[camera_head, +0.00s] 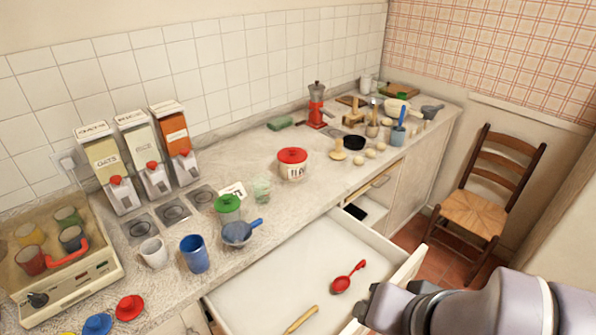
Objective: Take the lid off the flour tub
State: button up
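The flour tub (293,174) is a short white tub with dark lettering, standing upright on the counter right of centre. Its red lid (292,156) with a small knob sits on top and covers the opening. My gripper (366,306) is at the lower right, at the end of my grey arm, in front of the open drawer's right side. It is well apart from the tub and nearer the camera. Its fingers are too dark and unclear to show whether they are open or shut.
A chair (482,195) stands at the right.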

aim_at(292, 155)
jog(key=i+l+u, duration=0.2)
jog(key=l+u, duration=0.2)
jog(key=l, duration=0.2)
jog(key=i+l+u, duration=0.1)
jog(key=l+u, duration=0.3)
jog(key=l, duration=0.25)
jog(key=l+u, duration=0.4)
jog(key=l, duration=0.25)
jog(key=k+l+u, duration=0.1)
jog(key=l+u, duration=0.25)
jog(key=l, duration=0.3)
jog(key=i+l+u, duration=0.7)
jog(key=l+u, duration=0.25)
jog(key=l, duration=0.15)
jog(key=i+l+u, duration=0.25)
jog(key=l, duration=0.15)
jog(key=l+u, duration=0.5)
jog(key=l, duration=0.25)
